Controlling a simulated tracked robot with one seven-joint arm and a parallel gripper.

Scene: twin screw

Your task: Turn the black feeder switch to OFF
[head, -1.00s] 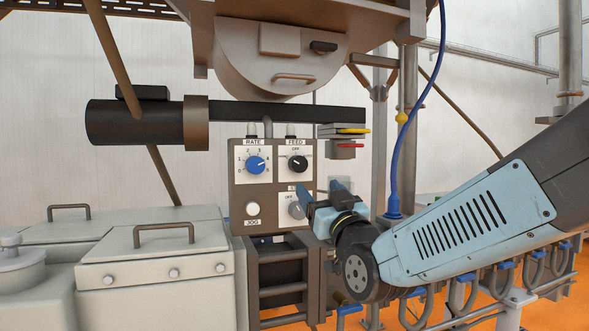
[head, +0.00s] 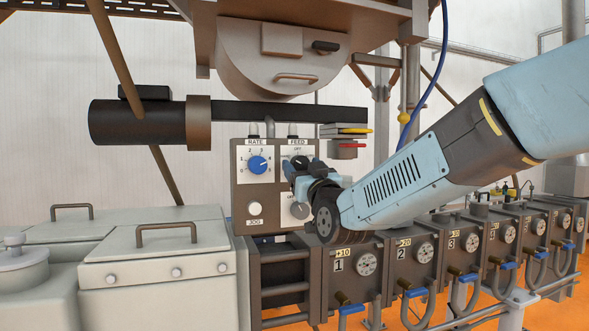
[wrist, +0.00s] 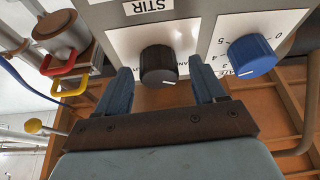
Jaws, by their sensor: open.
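The black feeder switch (head: 300,161) is a round knob under the FEED label on the control panel (head: 240,208). In the head view my gripper (head: 297,170) covers its lower part. In the wrist view the black switch (wrist: 158,64) shows whole, with a white pointer mark low on its face, right of centre. My gripper (wrist: 161,82) is open, one blue finger on each side of the switch. The fingertips look level with the knob or just short of it; contact cannot be told. The switch's end labels are mostly hidden.
The blue RATE knob (head: 257,165) sits left of the switch. A white JOG button (head: 254,209) and a grey knob (head: 299,211) are below. A red handle (head: 351,145) and a yellow handle (head: 354,131) stick out at upper right. Numbered barrel sections (head: 412,262) run to the right.

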